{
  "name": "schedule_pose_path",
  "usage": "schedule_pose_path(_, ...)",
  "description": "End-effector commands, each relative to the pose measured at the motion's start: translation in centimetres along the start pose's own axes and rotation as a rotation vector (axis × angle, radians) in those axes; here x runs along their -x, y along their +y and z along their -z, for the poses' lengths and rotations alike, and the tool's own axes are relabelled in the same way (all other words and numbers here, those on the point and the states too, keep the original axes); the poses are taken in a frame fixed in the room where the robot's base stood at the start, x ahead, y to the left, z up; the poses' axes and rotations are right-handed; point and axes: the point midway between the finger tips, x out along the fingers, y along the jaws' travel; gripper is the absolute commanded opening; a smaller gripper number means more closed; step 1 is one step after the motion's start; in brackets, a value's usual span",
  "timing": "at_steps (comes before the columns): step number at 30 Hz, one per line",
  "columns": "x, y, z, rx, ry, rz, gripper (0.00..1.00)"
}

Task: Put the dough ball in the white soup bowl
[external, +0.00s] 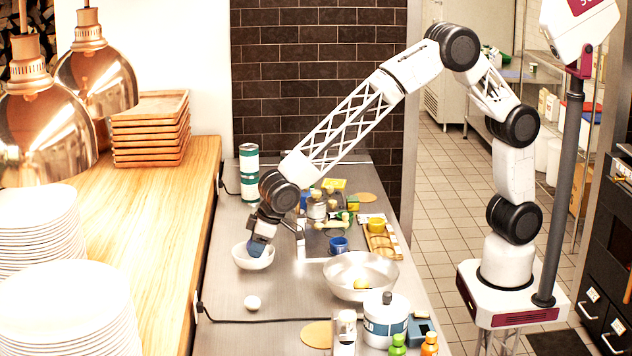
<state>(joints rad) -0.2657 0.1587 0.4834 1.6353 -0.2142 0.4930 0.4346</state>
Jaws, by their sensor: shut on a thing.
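A white bowl (240,259) stands on the steel counter at the left of the work area. My gripper (258,246) points down into the bowl's opening, with a blue part showing at its tip. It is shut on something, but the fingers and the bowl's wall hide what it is. A small pale round ball (252,302) lies on the counter in front of the bowl, apart from it. It looks like dough or an egg; I cannot tell which.
A wide metal bowl (345,290) with something yellow inside stands to the right. A blue cup (338,245), a yellow cup (377,225) and several jars crowd the counter behind. A white pot (386,318) and bottles stand in front. A dark cable (290,320) crosses the counter.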

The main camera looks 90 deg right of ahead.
Motion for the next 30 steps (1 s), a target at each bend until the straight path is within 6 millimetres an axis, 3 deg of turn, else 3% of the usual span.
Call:
schedule_pose_path(7,-1.1,0.0,-0.5,0.000,-0.001,0.000,0.17)
schedule_pose_path(20,-1.4,0.0,-0.6,-0.001,0.000,0.000,0.17)
schedule_pose_path(21,-1.4,0.0,-0.6,-0.001,0.000,0.000,0.47)
schedule_pose_path(26,-1.4,0.0,-0.6,0.000,0.000,0.000,0.70)
schedule_pose_path(30,-1.4,0.0,-0.6,0.000,-0.001,0.000,0.70)
